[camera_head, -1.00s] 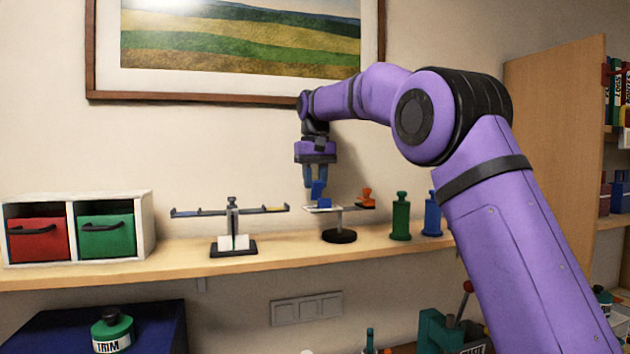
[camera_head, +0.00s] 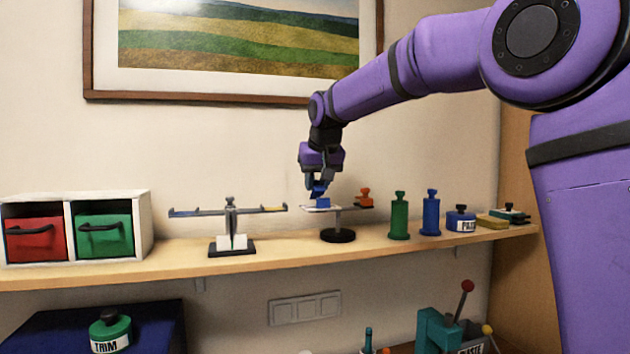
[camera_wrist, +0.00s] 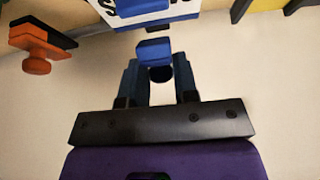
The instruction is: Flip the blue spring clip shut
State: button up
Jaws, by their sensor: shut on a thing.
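The blue spring clip (camera_head: 322,202) sits on the left end of a small stand's crossbar, on a white plate (camera_head: 311,208). In the wrist view a blue block of the clip (camera_wrist: 153,50) lies between the tips of my two dark blue fingers. My gripper (camera_head: 318,192) is tilted and low over the clip, shut on it. It also shows in the wrist view (camera_wrist: 155,68). Another blue part and black lettering on white show just past the fingertips. The fingers partly hide the clip, so its exact lever angle is hard to tell.
A grey balance-like stand (camera_head: 230,225) is to the left. Green (camera_head: 399,216) and blue (camera_head: 431,212) weight-shaped pieces stand to the right on the wooden shelf (camera_head: 130,266). The wall is close behind.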

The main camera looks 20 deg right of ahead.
aim_at(320, 189)
jog(key=t, duration=0.1)
jog(key=s+t, duration=0.1)
jog(key=shift+s+f+t, duration=0.25)
jog(key=shift+f+t, duration=0.1)
jog(key=shift+t, duration=0.05)
jog(key=shift+s+f+t, duration=0.25)
jog(key=shift+s+t, duration=0.05)
jog(key=shift+t, duration=0.7)
jog(key=shift+s+f+t, duration=0.2)
jog(key=shift+t, duration=0.5)
jog(key=o, duration=0.9)
jog(key=shift+c, duration=0.2)
jog(key=v, duration=1)
jog(key=shift+s+r, duration=0.25)
jog(key=shift+s, duration=0.1)
